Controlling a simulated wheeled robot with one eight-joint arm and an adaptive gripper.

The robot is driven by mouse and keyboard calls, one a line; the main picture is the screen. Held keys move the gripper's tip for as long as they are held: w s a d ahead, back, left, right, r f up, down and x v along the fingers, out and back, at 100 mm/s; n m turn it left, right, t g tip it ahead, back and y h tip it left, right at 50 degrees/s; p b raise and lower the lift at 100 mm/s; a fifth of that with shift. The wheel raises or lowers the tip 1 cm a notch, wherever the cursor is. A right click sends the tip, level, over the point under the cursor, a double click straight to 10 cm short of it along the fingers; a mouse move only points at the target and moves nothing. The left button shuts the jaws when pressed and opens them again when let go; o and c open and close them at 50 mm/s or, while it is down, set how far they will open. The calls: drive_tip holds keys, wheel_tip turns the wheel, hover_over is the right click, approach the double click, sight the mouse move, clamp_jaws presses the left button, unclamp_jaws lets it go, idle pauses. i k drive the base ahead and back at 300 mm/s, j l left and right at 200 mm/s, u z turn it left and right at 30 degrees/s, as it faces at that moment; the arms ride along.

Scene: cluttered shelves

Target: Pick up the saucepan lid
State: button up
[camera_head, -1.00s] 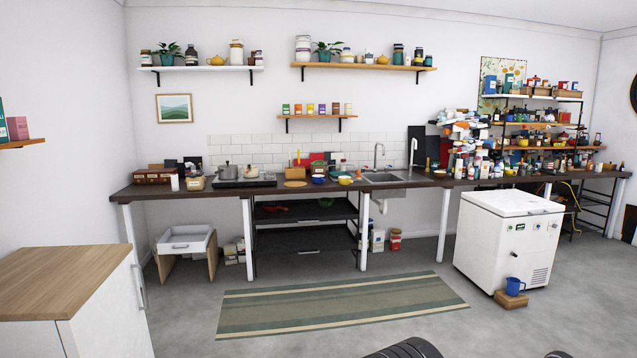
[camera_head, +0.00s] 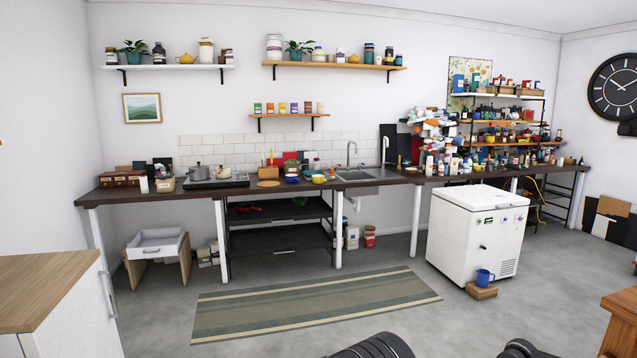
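A small grey saucepan (camera_head: 200,173) stands on the dark hob (camera_head: 230,182) on the long counter against the back wall, left of the sink. I cannot make out a separate saucepan lid. My gripper is not visible; only dark, rounded parts of my own body show at the bottom edge. The counter is well across the room from me.
A striped rug (camera_head: 315,303) lies on the open floor before the counter (camera_head: 420,178). A wood-topped cabinet (camera_head: 65,315) is near left. A wooden furniture corner (camera_head: 622,318) is near right.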

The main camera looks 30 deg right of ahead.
sight(200, 166)
drive_tip(key=i+z, duration=0.2)
drive_tip(key=i, duration=4.8)
drive_tip(key=i+l+u, duration=0.2)
drive_tip(key=i, duration=0.3)
drive_tip(key=i+l+u, duration=0.2)
drive_tip(key=i, duration=0.35)
drive_tip(key=i+l+u, duration=0.15)
drive_tip(key=i+l, duration=0.25)
drive_tip(key=i+j+u, duration=0.1)
drive_tip(key=u, duration=0.15)
drive_tip(key=i, duration=0.1)
